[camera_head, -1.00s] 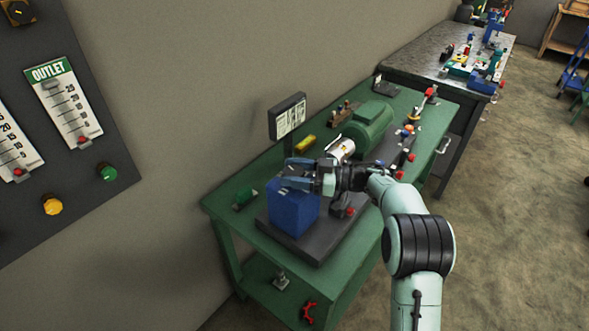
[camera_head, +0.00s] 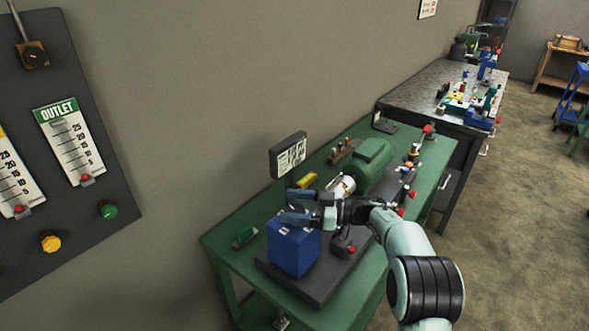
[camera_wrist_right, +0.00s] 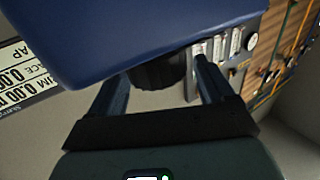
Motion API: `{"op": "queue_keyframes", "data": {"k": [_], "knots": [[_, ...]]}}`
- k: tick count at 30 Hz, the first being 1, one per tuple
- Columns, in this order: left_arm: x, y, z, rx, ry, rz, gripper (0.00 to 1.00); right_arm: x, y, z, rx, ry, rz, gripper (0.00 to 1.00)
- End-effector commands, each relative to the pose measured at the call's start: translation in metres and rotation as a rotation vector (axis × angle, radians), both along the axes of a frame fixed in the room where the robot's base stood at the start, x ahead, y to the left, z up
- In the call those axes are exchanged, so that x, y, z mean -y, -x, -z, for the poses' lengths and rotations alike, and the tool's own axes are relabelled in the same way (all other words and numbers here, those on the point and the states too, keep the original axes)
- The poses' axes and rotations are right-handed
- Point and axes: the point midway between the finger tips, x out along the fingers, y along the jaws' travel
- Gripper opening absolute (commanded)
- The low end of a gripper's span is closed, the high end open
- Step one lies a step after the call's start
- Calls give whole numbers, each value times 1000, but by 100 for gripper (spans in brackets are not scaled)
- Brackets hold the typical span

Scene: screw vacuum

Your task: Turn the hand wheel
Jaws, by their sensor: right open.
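My right gripper (camera_head: 297,207) is open above the blue box (camera_head: 293,248) on the green bench, its fingers pointing left. In the right wrist view, a dark, ribbed round knob (camera_wrist_right: 160,72), which may be the hand wheel, sits under a blue body (camera_wrist_right: 130,30). It lies between the two spread fingers, with gaps at both sides; whether either touches it I cannot tell. In the head view this knob is hidden or too small to make out. My left gripper is not in view.
A green motor (camera_head: 372,167) and a silver cylinder (camera_head: 341,186) stand behind my right gripper on the bench (camera_head: 222,240). A display (camera_head: 288,155) stands near the wall. A gauge panel (camera_head: 110,150) is at the left.

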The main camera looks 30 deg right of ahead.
Motion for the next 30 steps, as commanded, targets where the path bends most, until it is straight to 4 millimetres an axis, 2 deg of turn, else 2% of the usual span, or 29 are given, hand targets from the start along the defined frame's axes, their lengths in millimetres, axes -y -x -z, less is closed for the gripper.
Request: {"op": "queue_keyframes", "data": {"k": [1, 6, 18, 24, 30], "knots": [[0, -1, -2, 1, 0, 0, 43, 0, 0, -14, 7, 1, 0, 81], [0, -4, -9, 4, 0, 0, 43, -1, 0, -56, 9, 2, -1, 81], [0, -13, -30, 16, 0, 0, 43, -1, 0, -151, 7, 1, -1, 81], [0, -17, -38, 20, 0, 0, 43, -1, 0, -176, 3, 0, -2, 81], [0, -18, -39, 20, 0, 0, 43, -1, 0, -182, 1, -1, -2, 81]]}}
